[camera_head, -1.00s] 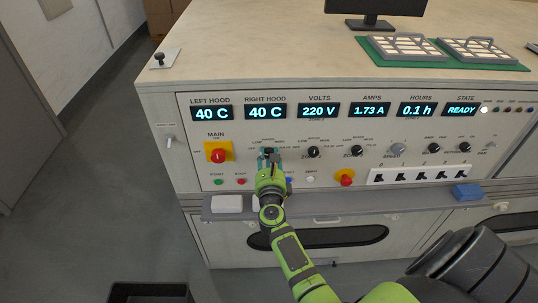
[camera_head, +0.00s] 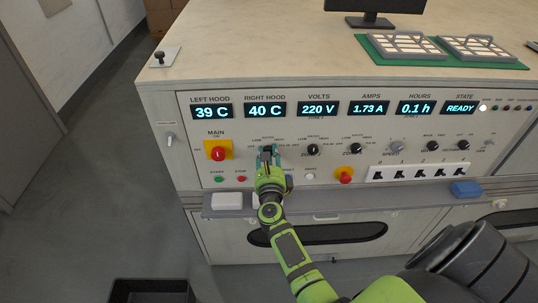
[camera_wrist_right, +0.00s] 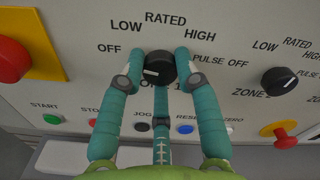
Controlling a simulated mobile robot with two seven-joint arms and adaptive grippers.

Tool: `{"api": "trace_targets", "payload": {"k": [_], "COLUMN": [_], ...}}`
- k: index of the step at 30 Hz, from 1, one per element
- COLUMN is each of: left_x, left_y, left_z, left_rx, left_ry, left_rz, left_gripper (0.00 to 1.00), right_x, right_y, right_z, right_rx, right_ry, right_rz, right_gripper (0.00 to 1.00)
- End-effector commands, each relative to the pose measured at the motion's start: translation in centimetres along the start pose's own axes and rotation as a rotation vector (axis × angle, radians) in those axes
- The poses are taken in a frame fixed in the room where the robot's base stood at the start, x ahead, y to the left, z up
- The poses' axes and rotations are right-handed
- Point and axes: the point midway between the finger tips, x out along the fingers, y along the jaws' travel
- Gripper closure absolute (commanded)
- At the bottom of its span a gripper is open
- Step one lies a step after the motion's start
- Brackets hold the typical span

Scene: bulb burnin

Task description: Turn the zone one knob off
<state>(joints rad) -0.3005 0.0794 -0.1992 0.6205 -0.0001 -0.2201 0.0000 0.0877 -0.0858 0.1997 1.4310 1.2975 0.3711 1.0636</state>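The zone one knob (camera_wrist_right: 160,66) is round and black with a white mark. In the right wrist view the mark points left and slightly down, below the OFF label (camera_wrist_right: 109,48). LOW, RATED and HIGH are printed around the knob. In the head view, my right gripper (camera_head: 269,155) covers most of this knob. The zone label below it is partly hidden by the fingers. My left gripper is not in view.
The zone two knob (camera_head: 313,150) is to the right. The yellow-backed red main switch (camera_head: 218,151) is to the left. Buttons line the panel below, with a red emergency knob (camera_head: 345,175). A grey ledge (camera_head: 330,207) juts out beneath the panel.

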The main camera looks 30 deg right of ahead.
Motion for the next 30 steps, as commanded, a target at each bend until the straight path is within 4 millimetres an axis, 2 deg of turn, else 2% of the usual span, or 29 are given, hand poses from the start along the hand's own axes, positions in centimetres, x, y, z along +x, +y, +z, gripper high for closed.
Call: {"api": "trace_targets", "payload": {"k": [1, 2, 12, 14, 24, 30], "left_x": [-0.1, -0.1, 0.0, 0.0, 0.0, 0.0], "left_y": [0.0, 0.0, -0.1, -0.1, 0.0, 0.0], "left_z": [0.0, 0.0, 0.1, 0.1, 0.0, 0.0], "left_rx": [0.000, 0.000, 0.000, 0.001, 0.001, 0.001], "left_ry": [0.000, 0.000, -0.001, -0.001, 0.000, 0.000], "left_rz": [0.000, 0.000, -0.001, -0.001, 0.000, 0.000], "left_gripper": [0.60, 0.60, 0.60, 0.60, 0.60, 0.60], "right_x": [0.3, 0.3, -0.2, -0.8, -6.2, -7.3], "right_y": [-0.4, -0.4, -0.1, 0.0, -0.1, -0.1], "right_z": [0.9, 0.9, 0.3, 0.3, 0.5, 0.6], "right_rx": [0.001, 0.002, 0.003, 0.003, 0.002, 0.002], "right_ry": [-0.016, -0.015, -0.006, -0.005, -0.009, -0.010], "right_rz": [-0.007, -0.007, -0.002, -0.001, -0.003, -0.005], "right_gripper": [0.48, 0.44, 0.44, 0.44, 0.44, 0.44]}}
